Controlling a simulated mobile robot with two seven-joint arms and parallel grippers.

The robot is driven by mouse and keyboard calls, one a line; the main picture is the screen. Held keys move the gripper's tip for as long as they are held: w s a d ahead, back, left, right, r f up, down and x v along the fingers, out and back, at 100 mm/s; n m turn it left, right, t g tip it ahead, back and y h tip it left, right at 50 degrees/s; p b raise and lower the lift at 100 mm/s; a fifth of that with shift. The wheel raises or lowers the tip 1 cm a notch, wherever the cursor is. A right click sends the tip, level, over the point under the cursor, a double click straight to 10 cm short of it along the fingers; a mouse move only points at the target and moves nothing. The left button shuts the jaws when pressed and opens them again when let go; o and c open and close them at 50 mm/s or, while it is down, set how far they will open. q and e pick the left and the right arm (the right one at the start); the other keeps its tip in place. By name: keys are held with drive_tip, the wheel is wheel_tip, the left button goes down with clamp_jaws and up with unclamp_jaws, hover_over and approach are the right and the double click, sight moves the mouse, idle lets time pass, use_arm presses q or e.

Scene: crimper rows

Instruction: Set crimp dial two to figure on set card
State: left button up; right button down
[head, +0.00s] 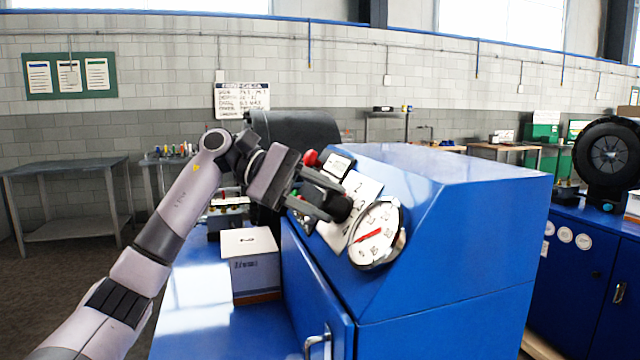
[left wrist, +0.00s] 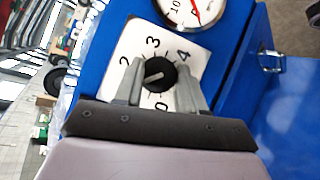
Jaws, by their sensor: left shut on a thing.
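A black dial knob (left wrist: 157,75) sits on a white plate (left wrist: 198,58) marked with figures, of which 2, 3, 4 and 0 show in the left wrist view. A pale line on the knob lies aslant; which end is the pointer I cannot tell. My left gripper (head: 332,202) has its two fingers on either side of the knob, shut on it. The knob also shows in the head view (head: 342,208), partly hidden by the fingers. A white sign (head: 241,100) with handwritten lines hangs on the wall, too small to read. My right gripper is out of view.
The blue machine (head: 450,215) carries a round gauge (head: 377,236) with a red needle beside the dial plate. A red button (head: 311,158) is near my gripper. A white box (head: 250,262) stands on the blue bench at left. A green notice board (head: 69,76) hangs behind.

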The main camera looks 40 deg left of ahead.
use_arm(q)
drive_tip(key=m+p, duration=0.1)
drive_tip(key=m+g+y+p, duration=0.1)
drive_tip(key=m, duration=0.1)
drive_tip(key=m+g+p, duration=0.1)
drive_tip(key=shift+w+d+r+y, duration=0.1)
drive_tip(key=shift+r+y, duration=0.2)
drive_tip(key=shift+f+m+g+y+p, duration=0.1)
drive_tip(key=shift+m+g+y+p, duration=0.15)
drive_tip(key=shift+m+y+p, duration=0.5)
drive_tip(key=shift+m+g+y+p, duration=0.25)
drive_tip(key=shift+m+p, duration=0.05)
drive_tip(key=shift+m, duration=0.85)
drive_tip(key=o, duration=1.1)
drive_tip(key=shift+d, duration=0.1)
drive_tip(key=shift+c, duration=0.2)
drive_tip(key=v, duration=0.7)
drive_tip(key=shift+p, duration=0.35)
